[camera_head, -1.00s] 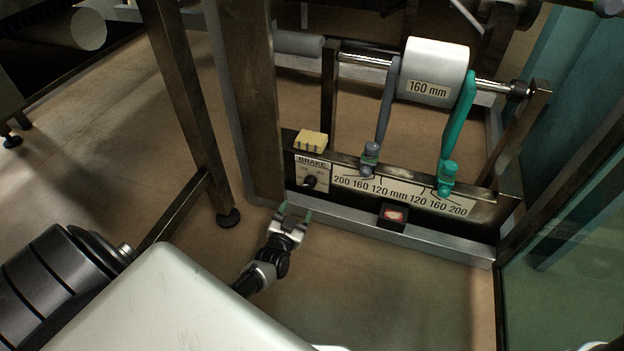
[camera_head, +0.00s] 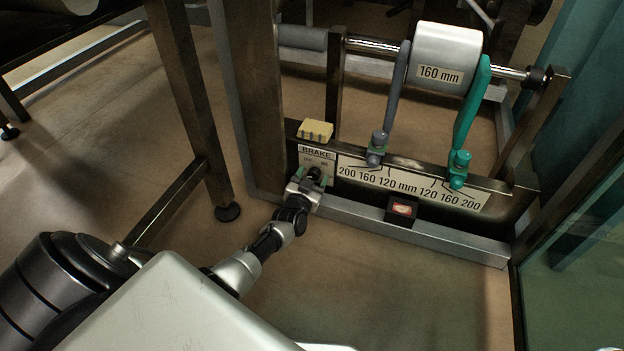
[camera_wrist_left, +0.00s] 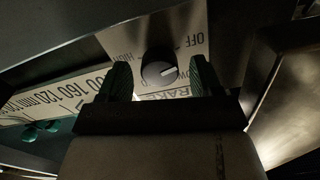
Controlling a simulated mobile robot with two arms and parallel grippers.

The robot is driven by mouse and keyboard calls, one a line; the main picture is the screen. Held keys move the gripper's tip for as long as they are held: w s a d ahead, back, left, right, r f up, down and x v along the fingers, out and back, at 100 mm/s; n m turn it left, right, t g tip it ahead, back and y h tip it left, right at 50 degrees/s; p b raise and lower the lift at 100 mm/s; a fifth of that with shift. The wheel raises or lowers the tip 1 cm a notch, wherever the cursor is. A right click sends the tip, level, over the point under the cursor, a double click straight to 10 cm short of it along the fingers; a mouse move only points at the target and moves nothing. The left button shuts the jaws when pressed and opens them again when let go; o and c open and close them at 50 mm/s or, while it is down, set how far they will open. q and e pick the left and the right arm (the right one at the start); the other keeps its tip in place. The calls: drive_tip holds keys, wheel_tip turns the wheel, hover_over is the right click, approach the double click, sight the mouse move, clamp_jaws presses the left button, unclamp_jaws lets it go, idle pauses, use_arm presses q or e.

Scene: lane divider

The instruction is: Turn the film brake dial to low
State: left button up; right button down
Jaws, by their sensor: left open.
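The film brake dial (camera_wrist_left: 160,68) is a round black knob with a white pointer line, on a pale plate (camera_head: 318,163) marked BRAKE. In the left wrist view the plate shows OFF at the upper right of the knob, and the pointer is turned toward the right side, below OFF. The dial (camera_head: 314,173) is partly covered by my gripper in the head view. My left gripper (camera_head: 311,181) is open, with one green finger on each side of the dial; I cannot tell whether they touch it. The right gripper is not in view.
A yellow block (camera_head: 315,131) sits above the brake plate. A scale strip (camera_head: 408,185) with a grey guide (camera_head: 378,148) and a green guide (camera_head: 460,165) lies to the right, below a 160 mm roll (camera_head: 446,57). A small black box (camera_head: 402,210) stands below the strip.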

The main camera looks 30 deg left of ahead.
use_arm(q)
drive_tip(key=c, duration=0.9)
drive_tip(key=m+p, duration=0.2)
drive_tip(key=m, duration=0.1)
drive_tip(key=m+p, duration=0.1)
drive_tip(key=m, duration=0.1)
drive_tip(key=shift+d+m, duration=0.1)
drive_tip(key=shift+m, duration=0.3)
drive_tip(key=m, duration=0.3)
drive_tip(key=shift+f+m, duration=0.1)
drive_tip(key=shift+m, duration=0.2)
drive_tip(key=m, duration=0.4)
drive_tip(key=shift+f, duration=0.1)
drive_tip(key=shift+m, duration=0.3)
